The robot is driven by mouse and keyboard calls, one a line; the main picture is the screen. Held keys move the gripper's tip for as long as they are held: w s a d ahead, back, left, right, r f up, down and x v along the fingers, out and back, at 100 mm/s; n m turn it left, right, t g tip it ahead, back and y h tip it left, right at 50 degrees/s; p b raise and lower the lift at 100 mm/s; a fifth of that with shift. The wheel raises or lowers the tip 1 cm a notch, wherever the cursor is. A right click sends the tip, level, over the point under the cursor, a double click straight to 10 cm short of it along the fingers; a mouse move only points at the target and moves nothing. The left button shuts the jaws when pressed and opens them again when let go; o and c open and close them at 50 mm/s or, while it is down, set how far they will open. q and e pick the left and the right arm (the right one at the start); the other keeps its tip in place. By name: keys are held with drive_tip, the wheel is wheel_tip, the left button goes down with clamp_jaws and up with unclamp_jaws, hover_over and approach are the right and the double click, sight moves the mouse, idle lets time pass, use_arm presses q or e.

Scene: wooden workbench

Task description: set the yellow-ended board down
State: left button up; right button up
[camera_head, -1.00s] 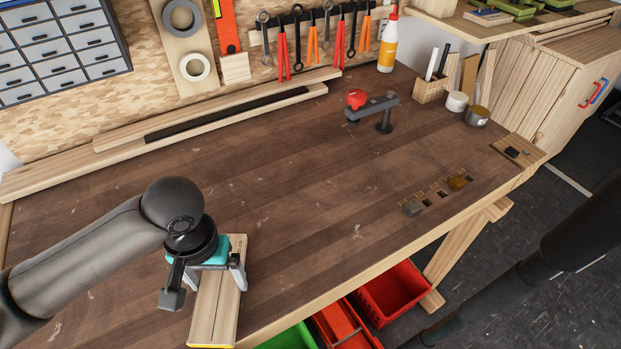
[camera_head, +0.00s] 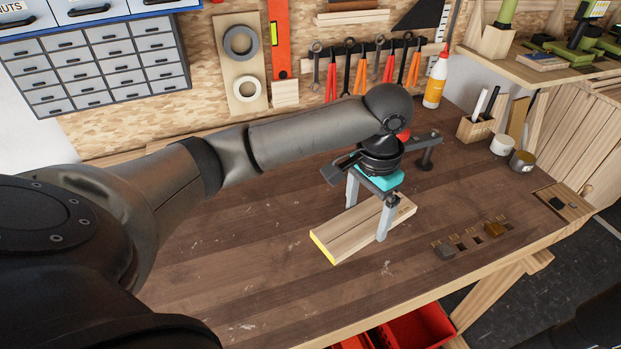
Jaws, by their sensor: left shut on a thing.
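The yellow-ended board (camera_head: 345,235) is a short, pale wooden plank with a yellow left end. It shows in the head view over the middle right of the workbench (camera_head: 260,250), lying about flat. My left gripper (camera_head: 368,218) is shut on it from above, with one grey finger at each long side. I cannot tell whether the board's underside touches the bench or hangs just above it. My right gripper is not in view.
A pen holder (camera_head: 476,128) and cups stand at the back right. The bench left of the board is clear.

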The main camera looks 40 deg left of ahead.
sight(374, 198)
use_arm(q)
drive_tip(key=w+a+r+m, duration=0.1)
drive_tip(key=w+r+m, duration=0.3)
drive_tip(key=r, duration=0.5)
drive_tip(key=shift+n, duration=0.6)
drive_tip(key=f+b, duration=0.1)
drive_tip(key=f, duration=0.5)
drive_tip(key=w+f+b, duration=0.1)
drive_tip(key=f, duration=0.6)
drive_tip(key=f+b, duration=0.1)
drive_tip(key=f, duration=0.5)
drive_tip(key=shift+w+a+f, duration=0.2)
drive_tip(key=shift+w, duration=0.05)
drive_tip(key=o, duration=1.2)
drive_tip(key=shift+f, duration=0.1)
drive_tip(key=shift+c, duration=0.2)
wheel_tip(374, 198, up, 12)
drive_tip(key=shift+r+p, duration=0.15)
drive_tip(key=shift+p, duration=1.05)
